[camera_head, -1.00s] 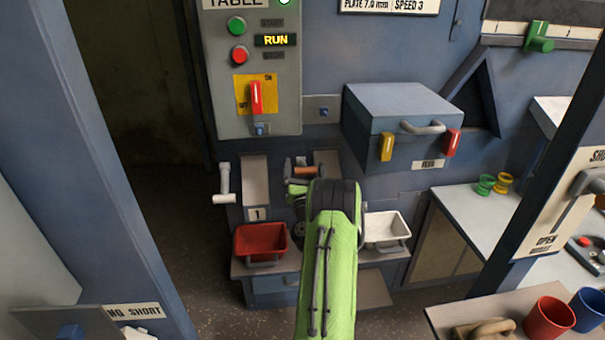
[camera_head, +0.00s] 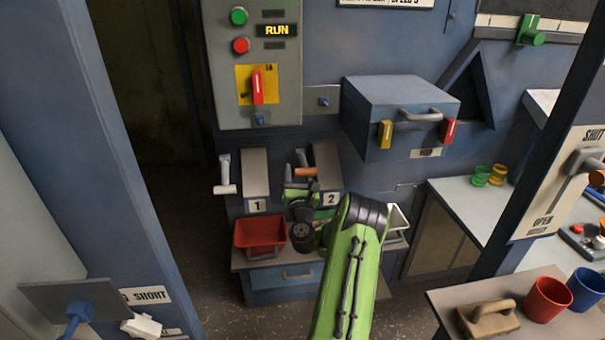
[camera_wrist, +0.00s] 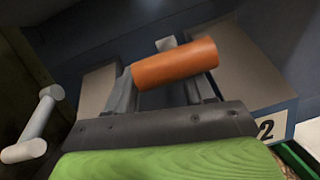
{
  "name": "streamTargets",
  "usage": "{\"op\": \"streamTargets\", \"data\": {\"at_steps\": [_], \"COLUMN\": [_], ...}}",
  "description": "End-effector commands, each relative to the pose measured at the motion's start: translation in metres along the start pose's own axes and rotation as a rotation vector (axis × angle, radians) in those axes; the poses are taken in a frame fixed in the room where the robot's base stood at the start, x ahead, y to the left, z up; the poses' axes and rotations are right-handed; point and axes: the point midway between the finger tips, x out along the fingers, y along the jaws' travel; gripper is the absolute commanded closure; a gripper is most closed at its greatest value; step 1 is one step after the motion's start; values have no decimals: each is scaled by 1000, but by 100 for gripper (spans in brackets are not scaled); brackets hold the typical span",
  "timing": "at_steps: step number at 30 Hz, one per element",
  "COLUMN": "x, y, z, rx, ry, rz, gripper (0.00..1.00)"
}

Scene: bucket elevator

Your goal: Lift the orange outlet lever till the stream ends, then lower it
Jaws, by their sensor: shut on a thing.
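The orange outlet lever (camera_head: 306,172) is at the chute marked 2 (camera_head: 327,165). In the wrist view its orange handle (camera_wrist: 175,64) lies across my gripper, between the two grey fingers. My gripper (camera_head: 301,180) is shut on this handle, small and partly hidden by my own wrist in the head view. The lever's grey arm slopes down to the handle. No stream can be made out at outlet 2; my green arm and wrist cover much of the space below it.
A white-handled lever (camera_head: 225,188) hangs beside the chute marked 1 (camera_head: 255,172). A red bin (camera_head: 260,237) stands below it. A white bin (camera_head: 398,222) is partly hidden behind my arm. A blue box (camera_head: 400,115) juts out at upper right.

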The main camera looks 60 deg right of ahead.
Motion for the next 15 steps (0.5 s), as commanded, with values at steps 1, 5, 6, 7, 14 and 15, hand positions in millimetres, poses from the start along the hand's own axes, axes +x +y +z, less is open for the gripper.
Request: {"op": "streamTargets", "data": {"at_steps": [1, 5, 6, 7, 14, 15], "x": [0, 0, 0, 1, 1, 2], "y": [-17, -18, -18, -18, -18, -18], "z": [4, 6, 6, 6, 9, 10], "rx": [-12, -10, -9, -9, -7, -6], "ry": [-13, -16, -17, -18, -24, -25], "rz": [-39, -40, -41, -41, -42, -42], "gripper": [100, 100, 100, 100, 100, 100]}}
